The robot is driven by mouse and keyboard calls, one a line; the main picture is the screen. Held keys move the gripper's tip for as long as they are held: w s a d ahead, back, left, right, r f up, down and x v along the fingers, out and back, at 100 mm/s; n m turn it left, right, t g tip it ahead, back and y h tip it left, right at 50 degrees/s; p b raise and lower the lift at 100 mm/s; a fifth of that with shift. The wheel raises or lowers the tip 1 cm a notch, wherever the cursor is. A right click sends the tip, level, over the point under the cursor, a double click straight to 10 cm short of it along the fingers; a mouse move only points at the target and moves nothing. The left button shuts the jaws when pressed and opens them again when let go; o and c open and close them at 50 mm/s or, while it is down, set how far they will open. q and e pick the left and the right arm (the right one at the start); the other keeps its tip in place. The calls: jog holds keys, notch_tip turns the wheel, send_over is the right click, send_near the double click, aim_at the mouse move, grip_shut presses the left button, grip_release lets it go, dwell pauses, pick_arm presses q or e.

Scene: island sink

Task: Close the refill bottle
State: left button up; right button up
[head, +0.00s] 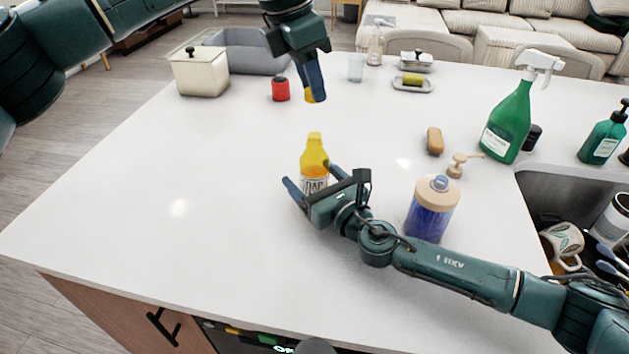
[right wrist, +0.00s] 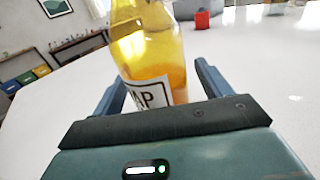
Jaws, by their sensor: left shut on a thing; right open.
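The refill bottle (head: 314,158), with yellow liquid and a "SOAP" label, stands upright on the white counter; its cap is not on it. My left gripper (head: 313,92) is shut on a small yellow-orange cap (head: 316,97), held above the counter and behind the bottle's neck in the head view, apart from it. My right gripper (head: 312,183) is open, with its fingers on either side of the bottle's lower part. In the right wrist view the bottle (right wrist: 148,60) stands between the fingers; its top is cut off and contact cannot be told.
A blue soap dispenser (head: 432,212) stands right of the bottle, with a beige pump head (head: 457,166) behind it. A green spray bottle (head: 508,122) stands by the sink (head: 565,195). A red jar (head: 280,89) and white canister (head: 200,74) are behind. The left counter is clear.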

jog(key=shift+w+a, duration=0.25)
jog(key=shift+w, duration=0.15)
jog(key=shift+c, duration=0.6)
jog(key=c, duration=1.3)
pick_arm(q)
jog(key=shift+f, duration=2.5)
pick_arm(e)
jog(key=shift+c, duration=0.3)
